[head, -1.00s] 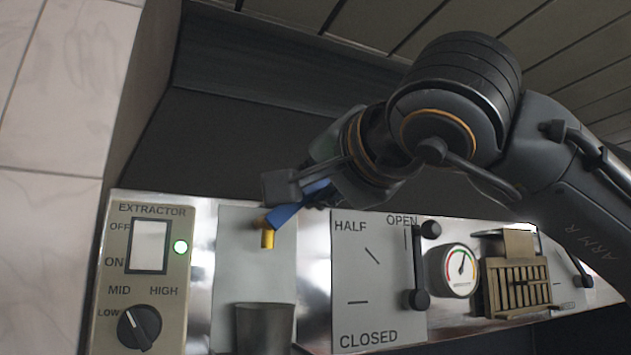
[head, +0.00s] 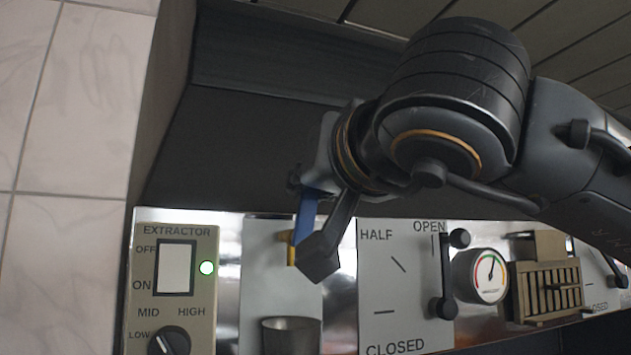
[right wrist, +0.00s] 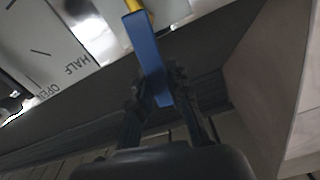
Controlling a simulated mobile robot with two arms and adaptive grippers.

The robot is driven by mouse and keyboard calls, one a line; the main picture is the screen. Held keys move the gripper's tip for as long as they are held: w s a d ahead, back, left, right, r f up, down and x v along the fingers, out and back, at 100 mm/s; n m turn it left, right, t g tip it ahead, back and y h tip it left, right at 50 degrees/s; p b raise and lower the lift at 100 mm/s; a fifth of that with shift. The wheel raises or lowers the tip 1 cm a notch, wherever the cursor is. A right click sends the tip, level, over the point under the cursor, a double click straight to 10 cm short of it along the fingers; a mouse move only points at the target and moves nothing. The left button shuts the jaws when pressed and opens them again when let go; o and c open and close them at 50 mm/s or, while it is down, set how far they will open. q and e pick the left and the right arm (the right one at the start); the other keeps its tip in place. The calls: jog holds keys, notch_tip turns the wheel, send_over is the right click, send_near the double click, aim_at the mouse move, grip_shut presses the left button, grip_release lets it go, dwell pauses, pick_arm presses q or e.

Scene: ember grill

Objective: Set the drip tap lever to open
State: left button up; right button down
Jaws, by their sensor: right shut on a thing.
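The drip tap has a yellow brass body (head: 291,250) on a light plate, with a blue lever (head: 305,217). In the head view the lever now stands close to upright above the tap, partly hidden by a dark finger. My right gripper (head: 312,245) is at the lever. In the right wrist view the blue lever (right wrist: 149,60) runs from the yellow tap (right wrist: 138,8) down between the two fingers (right wrist: 167,92), which are shut on its free end. My left gripper is not in view.
A metal cup (head: 291,335) stands below the tap. An extractor panel (head: 172,280) with a lit green lamp is left. A HALF/OPEN/CLOSED plate (head: 385,290) with a dark handle (head: 446,275), a gauge (head: 480,275) and a wooden slatted box (head: 547,288) are right.

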dwell(0.4)
jog(key=c, duration=1.3)
grip_release()
jog(key=shift+o, duration=0.4)
jog(key=v, duration=1.2)
